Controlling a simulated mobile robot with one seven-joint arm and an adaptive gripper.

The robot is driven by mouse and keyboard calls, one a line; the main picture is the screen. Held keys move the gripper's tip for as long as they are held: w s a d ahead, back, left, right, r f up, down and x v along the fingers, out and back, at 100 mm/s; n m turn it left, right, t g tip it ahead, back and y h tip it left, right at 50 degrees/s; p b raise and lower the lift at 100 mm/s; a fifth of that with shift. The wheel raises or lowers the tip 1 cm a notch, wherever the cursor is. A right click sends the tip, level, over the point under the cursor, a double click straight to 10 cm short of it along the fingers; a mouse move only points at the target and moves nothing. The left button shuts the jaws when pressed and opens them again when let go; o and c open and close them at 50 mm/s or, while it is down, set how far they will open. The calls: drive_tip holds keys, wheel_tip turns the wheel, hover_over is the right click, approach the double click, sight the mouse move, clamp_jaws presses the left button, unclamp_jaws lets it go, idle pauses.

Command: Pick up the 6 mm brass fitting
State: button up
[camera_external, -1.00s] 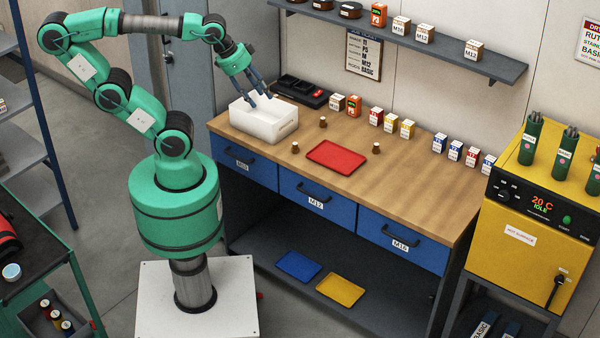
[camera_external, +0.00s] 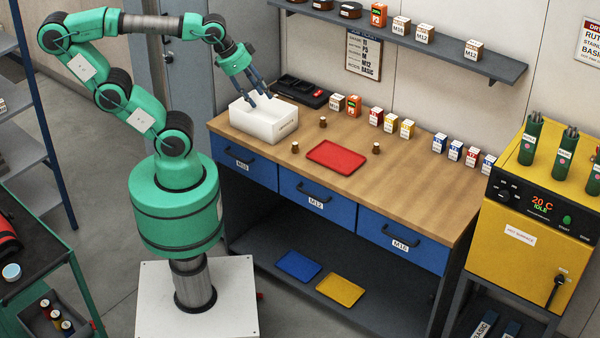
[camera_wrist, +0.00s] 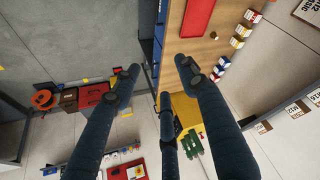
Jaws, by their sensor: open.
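Three small brown, brass-like pieces stand on the wooden bench: one behind the red tray (camera_external: 323,122), one at its left (camera_external: 295,147) and one at its right (camera_external: 376,148). No size can be read on them, so I cannot tell which is the 6 mm brass fitting. One such piece (camera_wrist: 214,36) also shows beside the red tray in the wrist view. My gripper (camera_external: 262,99) is open and empty, fingers pointing down over the white bin (camera_external: 259,127), left of the pieces. Its spread fingers (camera_wrist: 158,72) show in the wrist view. The bin's inside is mostly hidden.
The red tray (camera_external: 337,157) lies mid-bench. Small labelled boxes (camera_external: 391,122) line the back, with a black case (camera_external: 300,91) behind the bin. A shelf (camera_external: 450,56) overhangs the rear. A yellow oven (camera_external: 520,235) stands at right. The bench's front right is clear.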

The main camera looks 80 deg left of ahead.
drive_tip(key=shift+o, duration=0.4)
drive_tip(key=w+a+f+g+p, duration=0.15)
drive_tip(key=w+a, duration=0.25)
drive_tip(key=w, duration=0.9)
drive_tip(key=w+a+f+g+b, duration=0.15)
drive_tip(key=w+a, duration=0.25)
drive_tip(key=w, duration=1)
drive_tip(key=w+a+f+p, duration=0.1)
drive_tip(key=w+a+f, duration=0.5)
drive_tip(key=w+f, duration=0.3)
drive_tip(key=w+a+f+p, duration=0.1)
drive_tip(key=w+a+f, duration=0.4)
drive_tip(key=w+f, duration=0.4)
wheel_tip(320, 180, down, 4)
drive_tip(key=shift+a+f+g, duration=0.1)
drive_tip(key=shift+a+g, duration=0.3)
